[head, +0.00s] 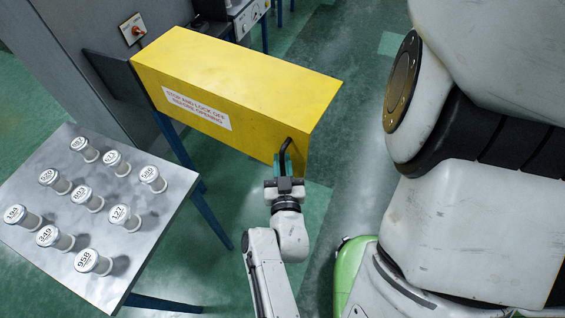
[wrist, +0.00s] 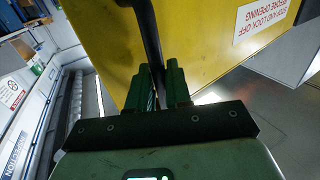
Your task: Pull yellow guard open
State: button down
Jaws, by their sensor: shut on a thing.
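The yellow guard (head: 235,85) is a long box-shaped cover with a white warning label (head: 197,107) on its front face. It stands out from the grey cabinet at an angle. A black bar handle (head: 284,152) is on its front face near the right end. My gripper (head: 284,166) is shut on this handle. In the wrist view the green fingers (wrist: 160,85) stand on both sides of the black handle (wrist: 148,40), with the yellow guard (wrist: 205,50) behind. What lies behind the guard is hidden.
A metal table (head: 150,225) at the left carries several numbered, white-capped cylinders (head: 103,262). A grey cabinet (head: 75,40) with a red switch (head: 136,30) stands behind it. Equipment (head: 240,15) sits at the back. Green floor (head: 350,100) is open right of the guard.

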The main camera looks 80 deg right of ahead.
jog(key=c, duration=1.3)
grip_release()
jog(key=shift+w, duration=0.3)
jog(key=shift+c, duration=0.2)
jog(key=shift+o, duration=0.6)
jog(key=shift+s, duration=0.1)
jog(key=s+a+b, duration=0.1)
jog(key=a+b, duration=0.1)
jog(key=a, duration=0.8)
jog(key=shift+s+a+b, duration=0.3)
jog(key=shift+s, duration=0.1)
jog(key=w+f+n+t+y, duration=0.4)
jog(key=w+f+n+y, duration=0.5)
jog(key=n+y, duration=0.55)
jog(key=s+a+r+g+y, duration=0.1)
jog(key=g, duration=0.1)
jog(key=s+a+r+g+y, duration=0.1)
jog(key=g, duration=0.1)
jog(key=s+a+r+n+g+y, duration=0.1)
jog(key=shift+a+g, duration=0.35)
jog(key=shift+g, duration=0.05)
